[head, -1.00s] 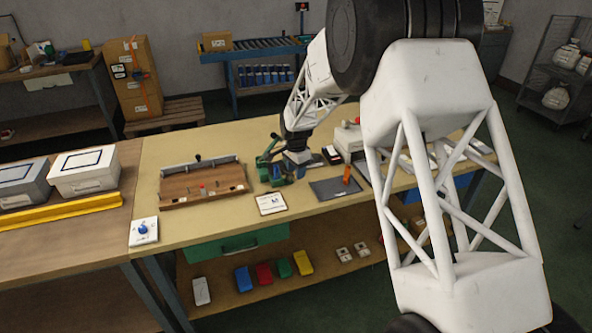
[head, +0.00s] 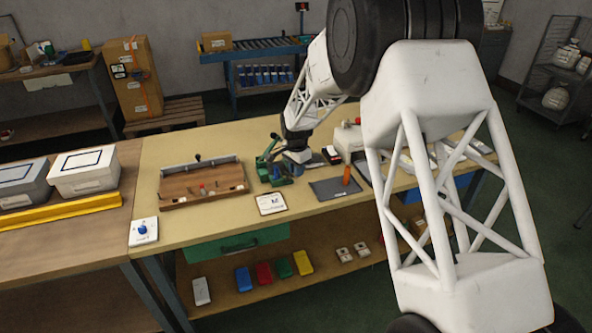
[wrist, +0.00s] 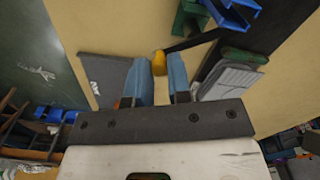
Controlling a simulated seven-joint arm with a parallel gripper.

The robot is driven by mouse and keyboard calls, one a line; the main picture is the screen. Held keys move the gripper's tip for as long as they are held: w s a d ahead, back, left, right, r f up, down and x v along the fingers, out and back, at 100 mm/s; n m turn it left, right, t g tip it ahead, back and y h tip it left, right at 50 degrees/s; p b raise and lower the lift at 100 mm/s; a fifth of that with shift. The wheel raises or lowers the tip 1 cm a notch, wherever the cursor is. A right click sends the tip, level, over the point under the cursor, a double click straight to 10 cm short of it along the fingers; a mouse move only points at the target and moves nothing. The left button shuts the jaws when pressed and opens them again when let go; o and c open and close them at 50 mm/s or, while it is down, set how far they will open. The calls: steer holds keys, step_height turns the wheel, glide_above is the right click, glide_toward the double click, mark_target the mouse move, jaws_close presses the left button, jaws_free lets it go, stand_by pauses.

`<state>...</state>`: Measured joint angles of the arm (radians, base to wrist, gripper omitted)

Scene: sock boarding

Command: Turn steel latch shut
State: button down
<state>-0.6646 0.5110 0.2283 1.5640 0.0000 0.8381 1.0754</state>
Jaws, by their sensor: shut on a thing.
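My gripper (head: 296,172) is low over the workbench, just right of a green device (head: 268,160) with blue parts. In the wrist view its two blue fingers (wrist: 160,78) are closed about a yellow knob (wrist: 159,62) at their tips. A dark bar (wrist: 190,42) runs from near the knob to the upper right. The green device and its blue part (wrist: 236,14) show at the top of that view. I cannot clearly make out the steel latch. A wooden fixture (head: 180,199) with a grey rail and small pegs lies to the left.
A dark mat (head: 327,190) with an orange cylinder (head: 346,176) lies right of the gripper. A white box with a blue knob (head: 143,231) sits at the bench's left front.

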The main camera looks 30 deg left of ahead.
steer(key=n, duration=0.1)
steer(key=w+n, duration=0.1)
steer(key=n, duration=0.3)
steer(key=shift+w, duration=0.4)
steer(key=n, duration=0.2)
steer(key=w+n, duration=0.1)
steer(key=n, duration=0.1)
steer(key=a+n, duration=0.1)
steer(key=n, duration=0.1)
steer(key=shift+w, duration=0.3)
steer(key=c, duration=1.1)
jaws_free()
steer(key=shift+o, duration=0.2)
steer(key=shift+r, duration=0.1)
step_height(320, 180, up, 8)
